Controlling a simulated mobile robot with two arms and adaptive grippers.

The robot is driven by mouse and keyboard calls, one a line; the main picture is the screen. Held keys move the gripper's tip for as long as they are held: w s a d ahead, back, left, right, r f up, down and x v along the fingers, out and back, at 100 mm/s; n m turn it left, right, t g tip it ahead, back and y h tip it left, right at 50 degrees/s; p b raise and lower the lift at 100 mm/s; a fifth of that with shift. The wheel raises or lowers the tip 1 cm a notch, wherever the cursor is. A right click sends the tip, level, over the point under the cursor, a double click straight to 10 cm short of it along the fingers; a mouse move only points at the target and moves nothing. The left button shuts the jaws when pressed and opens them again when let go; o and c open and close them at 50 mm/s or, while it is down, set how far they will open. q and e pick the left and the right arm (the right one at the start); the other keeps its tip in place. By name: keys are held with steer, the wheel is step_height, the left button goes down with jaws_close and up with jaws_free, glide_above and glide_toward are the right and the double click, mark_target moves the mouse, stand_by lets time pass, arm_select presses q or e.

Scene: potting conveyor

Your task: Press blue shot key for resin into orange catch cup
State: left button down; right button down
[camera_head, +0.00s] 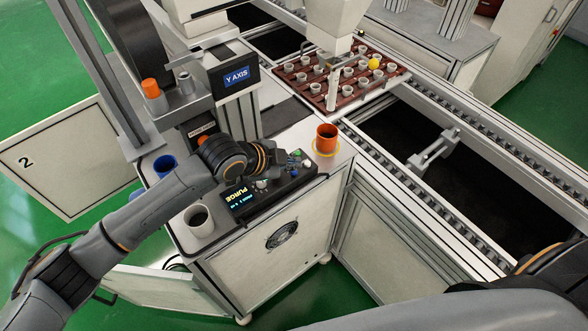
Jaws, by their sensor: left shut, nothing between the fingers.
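The orange catch cup (326,139) stands upright at the right end of the white cabinet top, inside a yellow ring. The dark control box (245,205) lies left of it, its screen reading PURGE. A small blue key (306,163) sits at the box's right end, beside a green and a pale button. My left gripper (276,162) reaches over the box from the left, shut and empty, close to these buttons. I cannot tell whether it touches any. Its wrist hides part of the box. My right arm crosses the lower right; its gripper is out of view.
A grey cup (199,220) and a blue cup (165,166) stand on the cabinet's left part. A brown tray (330,106) of small pots sits on the conveyor (440,120) behind, beneath a white nozzle. A Y AXIS display (235,77) stands behind my left wrist.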

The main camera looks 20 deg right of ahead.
arm_select(q)
steer(key=shift+f, duration=0.1)
stand_by(0.3)
steer(key=shift+f, duration=0.35)
steer(key=shift+f+b, duration=0.3)
steer(key=shift+f, duration=0.2)
stand_by(0.6)
stand_by(0.3)
steer(key=shift+r+p, duration=0.9)
steer(key=shift+r, duration=0.05)
step_height(320, 180, up, 5)
steer(key=p, duration=0.4)
